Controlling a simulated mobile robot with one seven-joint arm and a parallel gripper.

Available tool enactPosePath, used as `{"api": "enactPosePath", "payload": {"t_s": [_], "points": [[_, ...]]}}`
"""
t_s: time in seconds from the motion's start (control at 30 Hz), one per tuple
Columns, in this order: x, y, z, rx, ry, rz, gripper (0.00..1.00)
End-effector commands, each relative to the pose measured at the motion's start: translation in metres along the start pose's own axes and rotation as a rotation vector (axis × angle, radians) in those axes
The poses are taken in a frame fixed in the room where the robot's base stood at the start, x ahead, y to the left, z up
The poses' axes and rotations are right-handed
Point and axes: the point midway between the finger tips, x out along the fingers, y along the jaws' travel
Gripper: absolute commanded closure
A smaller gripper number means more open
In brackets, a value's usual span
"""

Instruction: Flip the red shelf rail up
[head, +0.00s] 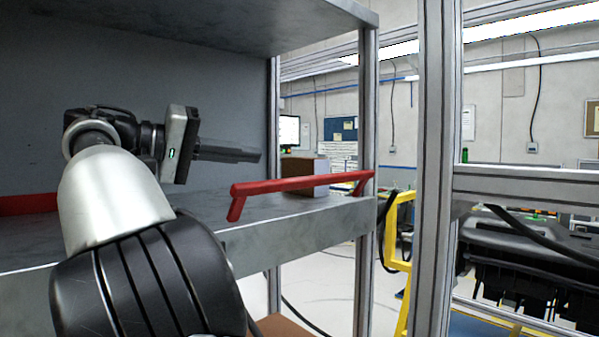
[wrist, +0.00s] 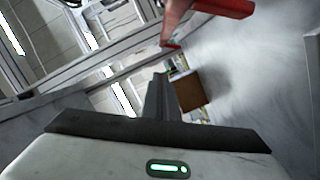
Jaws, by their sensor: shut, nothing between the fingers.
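The red shelf rail (head: 290,184) is a bar with short legs at its ends, at the front edge of the grey shelf (head: 290,221). Its bar stands above the edge and its near leg slants down to it; the exact tilt is hard to tell. In the wrist view, part of the red rail (wrist: 222,7) shows at the top. My gripper (head: 258,155) is shut and empty, pointing right above the shelf, higher than the rail's near end and apart from it in the picture. Its dark fingers also show in the wrist view (wrist: 157,80).
A brown box (head: 305,175) sits on the shelf behind the rail. Another red strip (head: 28,203) lies at the far left of the shelf. A metal upright (head: 367,130) stands at the shelf's right end, and an upper panel (head: 200,22) overhangs my arm.

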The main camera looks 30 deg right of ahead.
Motion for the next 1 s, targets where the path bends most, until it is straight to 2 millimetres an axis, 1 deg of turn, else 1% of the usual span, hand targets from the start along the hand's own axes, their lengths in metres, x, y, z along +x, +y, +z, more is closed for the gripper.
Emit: {"api": "enactPosePath", "payload": {"t_s": [0.17,0.4,0.5,0.6,0.7,0.83,1.0], "points": [[0.028,0.001,0.001,0.0,-0.005,0.001,1.0],[0.081,0.002,0.001,-0.001,-0.005,0.002,1.0],[0.1,0.002,0.002,0.0,-0.004,0.001,1.0],[0.1,-0.001,0.019,-0.002,-0.001,-0.003,1.0],[0.102,0.0,0.029,-0.001,-0.001,-0.003,1.0],[0.104,0.0,0.037,-0.001,-0.001,0.0,1.0],[0.105,0.0,0.04,0.0,-0.001,0.0,1.0]]}}
